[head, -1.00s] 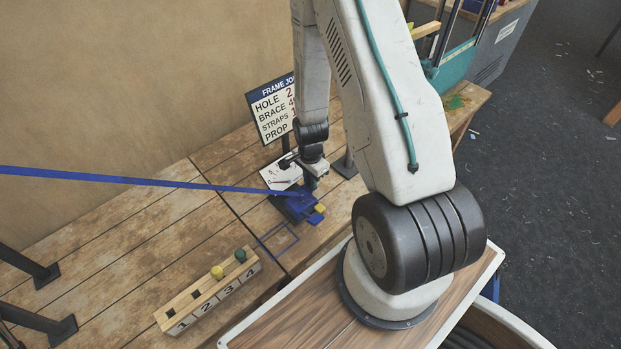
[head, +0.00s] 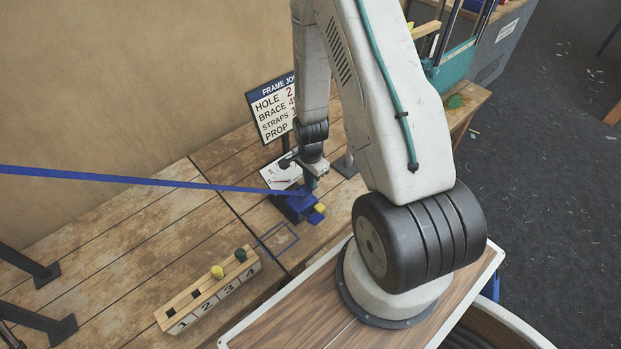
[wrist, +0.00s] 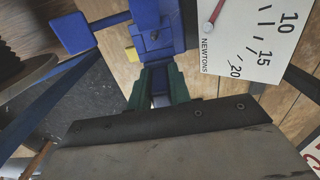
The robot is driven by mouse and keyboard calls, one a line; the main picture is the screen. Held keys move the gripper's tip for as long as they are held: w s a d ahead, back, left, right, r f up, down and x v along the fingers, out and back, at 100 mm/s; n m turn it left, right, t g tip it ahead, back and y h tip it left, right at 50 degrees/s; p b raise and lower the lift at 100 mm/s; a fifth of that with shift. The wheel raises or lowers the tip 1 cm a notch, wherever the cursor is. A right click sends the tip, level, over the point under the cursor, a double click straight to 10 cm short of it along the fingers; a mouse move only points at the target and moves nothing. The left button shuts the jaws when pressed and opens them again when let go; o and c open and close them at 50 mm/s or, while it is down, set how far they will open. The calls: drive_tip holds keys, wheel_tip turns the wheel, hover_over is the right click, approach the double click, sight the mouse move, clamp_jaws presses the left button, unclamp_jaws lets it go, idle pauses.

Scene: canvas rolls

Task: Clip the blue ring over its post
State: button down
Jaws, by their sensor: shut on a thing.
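My gripper (head: 309,186) is low over the bench at a blue fixture (head: 298,208). In the wrist view its green fingertips (wrist: 160,82) are closed around a narrow blue part (wrist: 160,100) below a blue block (wrist: 155,30). A taut blue strap (head: 140,180) runs from the left edge of the head view to this fixture. It also crosses the left of the wrist view (wrist: 62,88). I cannot pick out a ring shape or tell which post belongs to it; the fingers hide part of the fixture.
A white dial marked in newtons (wrist: 238,38) stands close beside the gripper. A sign (head: 271,107) stands behind. A numbered wooden block (head: 208,292) holds a yellow and a green peg. A blue square outline (head: 278,242) marks bare bench. Black stands (head: 38,273) are at left.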

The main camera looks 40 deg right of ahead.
drive_tip(key=shift+f, duration=2.2)
drive_tip(key=c, duration=1.2)
unclamp_jaws()
wheel_tip(320, 180, up, 8)
drive_tip(key=shift+f, duration=0.1)
